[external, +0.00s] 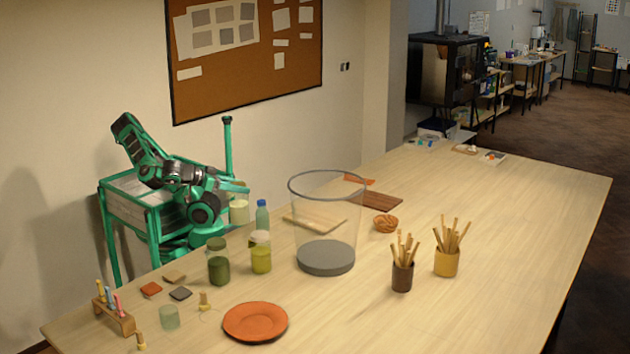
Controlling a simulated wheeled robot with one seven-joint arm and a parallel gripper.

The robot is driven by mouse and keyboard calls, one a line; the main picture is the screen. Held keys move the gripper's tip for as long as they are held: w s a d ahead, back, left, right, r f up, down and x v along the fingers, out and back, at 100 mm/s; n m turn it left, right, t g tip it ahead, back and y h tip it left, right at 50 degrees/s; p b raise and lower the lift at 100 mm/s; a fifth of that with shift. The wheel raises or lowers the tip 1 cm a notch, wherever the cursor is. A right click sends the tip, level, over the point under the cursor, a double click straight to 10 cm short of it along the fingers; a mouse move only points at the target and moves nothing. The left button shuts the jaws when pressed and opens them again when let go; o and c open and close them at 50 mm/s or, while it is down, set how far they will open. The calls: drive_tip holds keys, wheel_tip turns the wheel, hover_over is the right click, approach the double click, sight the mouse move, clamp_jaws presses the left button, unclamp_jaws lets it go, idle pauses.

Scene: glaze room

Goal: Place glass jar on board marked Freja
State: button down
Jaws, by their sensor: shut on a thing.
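My gripper (236,188) is at the far left side of the table, shut on a glass jar (239,211) with pale contents. The jar hangs upright near the table's edge, behind the other jars. A light wooden board (304,217) lies on the table to its right, partly seen through a large clear bin. No name on any board is legible, so I cannot tell which is marked Freja.
A green jar (219,264), a yellow-green jar (261,257) and a blue-capped bottle (262,216) stand near my gripper. The tall clear bin (327,257) stands in front of the light board. An orange plate (255,321) is in front.

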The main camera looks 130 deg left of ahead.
wheel_tip(320, 180, up, 10)
drive_tip(key=shift+r, duration=0.2)
drive_tip(key=shift+w+a+r, duration=0.1)
drive_tip(key=shift+w+a, duration=0.2)
drive_tip(key=shift+a, duration=0.2)
drive_tip(key=shift+w+a, duration=0.25)
drive_tip(key=shift+a, duration=0.25)
drive_tip(key=w+a+n+g+y, duration=0.1)
drive_tip(key=w+a+n+g, duration=0.25)
drive_tip(key=a, duration=1.25)
drive_tip(key=s+a+n+g, duration=0.2)
drive_tip(key=s+a, duration=0.2)
drive_tip(key=a, duration=1.3)
drive_tip(key=w+d+f, duration=0.4)
drive_tip(key=f, duration=0.4)
drive_tip(key=w+d+f, duration=0.3)
drive_tip(key=w+f, duration=0.1)
drive_tip(key=f, duration=0.4)
drive_tip(key=shift+w+d+f, duration=0.2)
drive_tip(key=shift+d, duration=0.2)
drive_tip(key=c, duration=0.8)
unclamp_jaws()
drive_tip(key=shift+c, duration=0.2)
